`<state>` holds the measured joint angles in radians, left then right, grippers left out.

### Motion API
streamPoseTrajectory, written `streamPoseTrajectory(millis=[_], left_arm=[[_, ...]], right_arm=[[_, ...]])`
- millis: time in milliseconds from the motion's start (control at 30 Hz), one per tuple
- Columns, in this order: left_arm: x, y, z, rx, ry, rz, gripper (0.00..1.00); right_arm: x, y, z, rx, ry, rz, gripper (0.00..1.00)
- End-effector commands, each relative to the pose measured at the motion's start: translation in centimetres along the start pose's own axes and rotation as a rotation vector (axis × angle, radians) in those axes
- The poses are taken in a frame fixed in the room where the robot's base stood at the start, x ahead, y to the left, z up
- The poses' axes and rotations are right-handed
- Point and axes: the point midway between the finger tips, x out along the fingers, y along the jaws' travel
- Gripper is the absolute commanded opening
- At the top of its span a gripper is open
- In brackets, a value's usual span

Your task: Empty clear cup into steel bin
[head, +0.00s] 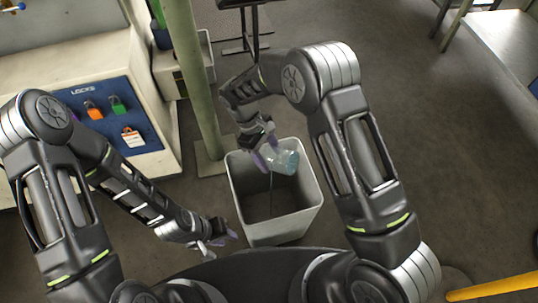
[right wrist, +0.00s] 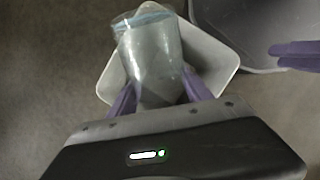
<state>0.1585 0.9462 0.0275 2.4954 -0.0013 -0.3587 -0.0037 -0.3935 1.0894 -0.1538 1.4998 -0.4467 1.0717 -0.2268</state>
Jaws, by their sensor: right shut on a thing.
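The clear cup (head: 285,161) is in my right gripper (head: 266,158), above the back part of the open steel bin (head: 304,213). The cup lies tilted over, its bluish end pointing right in the head view. In the right wrist view the cup (right wrist: 150,55) sits between the purple fingers of the right gripper (right wrist: 158,97), with the bin's pale rim (right wrist: 225,60) behind it. Whether anything is left in the cup is unclear. My left gripper (head: 219,243) is low, just left of the bin, away from the cup; its finger gap is hard to make out.
A green post (head: 193,75) stands behind and left of the bin. A cabinet with a blue lock board (head: 105,115) is at the left. A grey table (head: 505,40) is at the upper right, and a yellow bar (head: 495,288) at the lower right. The floor right of the bin is clear.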

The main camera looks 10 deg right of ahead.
Motion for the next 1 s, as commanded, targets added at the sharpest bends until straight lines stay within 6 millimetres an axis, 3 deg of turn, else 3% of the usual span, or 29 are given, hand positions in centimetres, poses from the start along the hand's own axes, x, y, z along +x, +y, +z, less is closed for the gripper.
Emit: streamPoseTrajectory(millis=[400, 1000], left_arm=[[1.6, -0.6, 0.0, 0.000, 0.000, 0.000, 0.30], [1.7, -0.6, 0.0, 0.000, 0.000, 0.000, 0.30]], right_arm=[[0.2, 0.0, -0.6, -0.001, -0.117, 0.001, 0.00], [0.0, 0.0, -0.5, 0.000, -0.137, 0.000, 0.00]])
